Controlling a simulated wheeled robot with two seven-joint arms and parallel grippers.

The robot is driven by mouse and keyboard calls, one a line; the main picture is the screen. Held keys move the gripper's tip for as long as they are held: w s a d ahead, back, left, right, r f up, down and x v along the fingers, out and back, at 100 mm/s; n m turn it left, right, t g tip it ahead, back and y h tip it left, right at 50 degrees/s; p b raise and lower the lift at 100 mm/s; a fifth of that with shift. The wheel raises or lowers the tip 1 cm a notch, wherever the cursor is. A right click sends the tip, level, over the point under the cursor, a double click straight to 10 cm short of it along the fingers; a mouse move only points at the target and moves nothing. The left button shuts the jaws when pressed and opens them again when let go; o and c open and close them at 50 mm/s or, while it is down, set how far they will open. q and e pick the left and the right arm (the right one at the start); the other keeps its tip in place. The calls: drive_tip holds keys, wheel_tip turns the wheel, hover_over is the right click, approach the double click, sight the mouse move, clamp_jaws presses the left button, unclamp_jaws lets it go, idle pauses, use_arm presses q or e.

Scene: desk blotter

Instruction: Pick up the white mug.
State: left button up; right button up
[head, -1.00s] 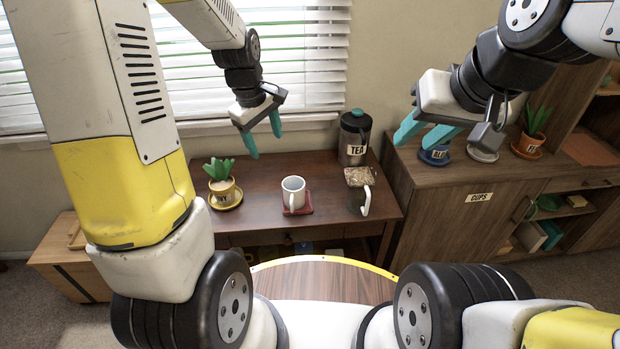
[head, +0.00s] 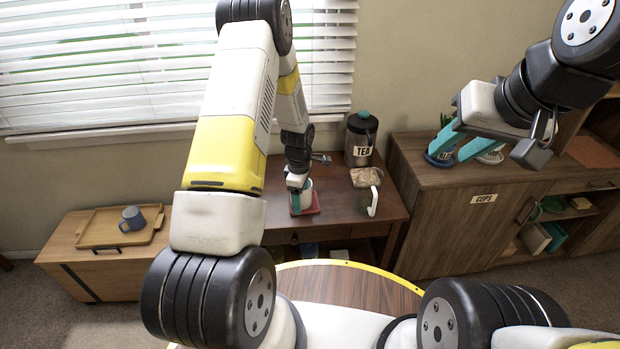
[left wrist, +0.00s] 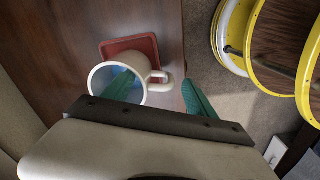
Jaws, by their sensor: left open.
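The white mug stands upright on a red coaster (left wrist: 128,45) on the dark desk; the left wrist view shows the mug (left wrist: 98,74) from above, its handle toward the right. My left gripper (left wrist: 158,77) is open there. One teal finger lies over or inside the mug's mouth and the other is past the handle, so the handle shows between them. Contact cannot be told. In the head view my left gripper (head: 296,200) and arm hide most of the mug.
A tea canister (head: 361,138) and a glass jar-like container (head: 366,192) with a white handle stand right of the mug. A grey-blue mug (head: 133,218) sits on a wooden tray (head: 98,233) at the left. The cups cabinet (head: 440,200) stands right.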

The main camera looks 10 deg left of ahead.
use_arm(q)
drive_tip(key=shift+f, duration=1.55)
drive_tip(key=shift+w, duration=0.1)
clamp_jaws()
